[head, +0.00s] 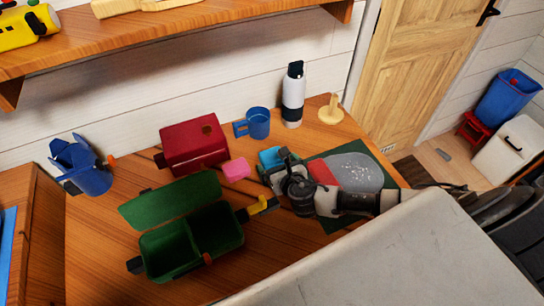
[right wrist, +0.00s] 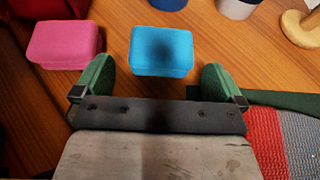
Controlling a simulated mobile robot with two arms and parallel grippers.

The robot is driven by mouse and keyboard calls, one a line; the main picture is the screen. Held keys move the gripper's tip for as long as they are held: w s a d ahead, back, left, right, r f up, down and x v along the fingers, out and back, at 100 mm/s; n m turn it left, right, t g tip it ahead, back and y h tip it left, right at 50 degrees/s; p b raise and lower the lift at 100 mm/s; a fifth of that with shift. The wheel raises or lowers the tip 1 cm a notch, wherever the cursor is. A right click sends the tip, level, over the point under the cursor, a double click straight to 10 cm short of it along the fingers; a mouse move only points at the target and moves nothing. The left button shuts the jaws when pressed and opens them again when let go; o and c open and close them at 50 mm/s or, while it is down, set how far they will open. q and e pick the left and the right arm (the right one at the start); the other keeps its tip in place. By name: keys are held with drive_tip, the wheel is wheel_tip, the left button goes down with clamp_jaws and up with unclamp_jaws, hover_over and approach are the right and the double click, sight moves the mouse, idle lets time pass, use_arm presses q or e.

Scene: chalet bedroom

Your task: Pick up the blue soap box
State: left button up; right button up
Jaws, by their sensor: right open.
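The blue soap box (right wrist: 162,50) is a light blue block with rounded edges, lying on the wooden tabletop. In the right wrist view it sits just ahead of my right gripper (right wrist: 158,70), roughly centred between the two green fingers. The fingers are spread apart with nothing held. In the head view the blue soap box (head: 269,156) is partly hidden by my right gripper (head: 275,164), which reaches in from the right. My left gripper is in neither view.
A pink soap box (right wrist: 64,44) lies close to the left. Around stand a dark red box (head: 194,144), an open green toolbox (head: 165,253), a blue mug (head: 258,124), a white bottle (head: 293,100) and a wooden stand (head: 331,110). A green mat (head: 328,222) lies under my right arm.

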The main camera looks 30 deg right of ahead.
sight(276, 161)
drive_tip(key=x, duration=0.3)
drive_tip(key=shift+w, duration=0.3)
drive_tip(key=shift+d, duration=0.1)
drive_tip(key=c, duration=0.9)
drive_tip(key=shift+o, duration=0.2)
drive_tip(key=shift+r, duration=0.1)
